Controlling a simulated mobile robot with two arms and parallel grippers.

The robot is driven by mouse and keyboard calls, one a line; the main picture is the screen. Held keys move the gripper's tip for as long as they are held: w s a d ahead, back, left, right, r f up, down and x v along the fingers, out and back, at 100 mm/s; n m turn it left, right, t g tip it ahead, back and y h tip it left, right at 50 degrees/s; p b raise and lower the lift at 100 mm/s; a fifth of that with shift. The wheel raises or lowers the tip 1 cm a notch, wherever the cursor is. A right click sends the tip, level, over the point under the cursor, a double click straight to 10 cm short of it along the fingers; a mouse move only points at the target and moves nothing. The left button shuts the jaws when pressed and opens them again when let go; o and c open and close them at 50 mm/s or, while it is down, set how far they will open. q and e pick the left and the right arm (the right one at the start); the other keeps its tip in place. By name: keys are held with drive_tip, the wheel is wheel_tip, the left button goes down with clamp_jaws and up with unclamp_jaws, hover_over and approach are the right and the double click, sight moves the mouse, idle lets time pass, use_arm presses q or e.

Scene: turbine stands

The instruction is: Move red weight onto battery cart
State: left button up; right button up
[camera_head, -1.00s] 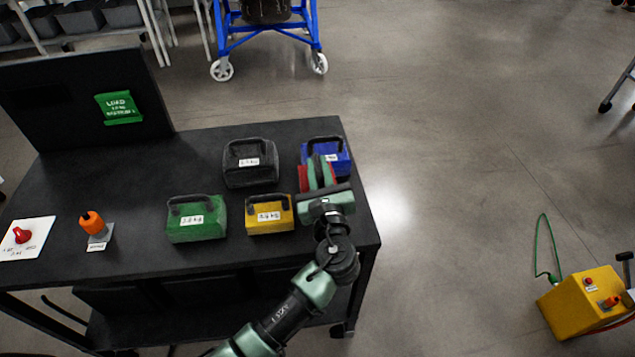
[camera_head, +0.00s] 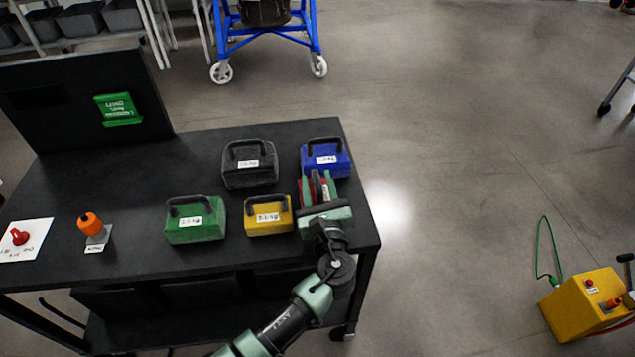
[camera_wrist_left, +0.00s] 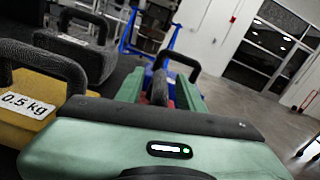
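The red weight (camera_head: 323,190) is at the right end of the black table, mostly hidden by my left gripper (camera_head: 318,182). That gripper reaches over it with its two green fingers spread apart. In the left wrist view, the fingers of my left gripper (camera_wrist_left: 163,90) stand either side of a dark handle, with a little red of the weight (camera_wrist_left: 171,104) showing. I cannot tell whether they touch the handle. My right gripper is not in view. I cannot tell for sure which thing is the battery cart; a yellow box (camera_head: 580,304) with a red button stands at the lower right.
On the black table (camera_head: 140,180), a blue weight (camera_head: 328,165) stands just behind the red one and a yellow weight (camera_head: 268,222) just left. A black weight (camera_head: 250,178) and a green weight (camera_head: 195,232) are farther left. Open floor (camera_head: 470,180) lies to the right.

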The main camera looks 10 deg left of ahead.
use_arm(q)
drive_tip(key=b+v, duration=0.1)
drive_tip(key=v, duration=1)
drive_tip(key=shift+r+b, duration=0.1)
drive_tip(key=shift+b, duration=0.2)
drive_tip(key=shift+s+d+r, duration=0.1)
drive_tip(key=shift+s+d, duration=0.05)
drive_tip(key=shift+s, duration=0.3)
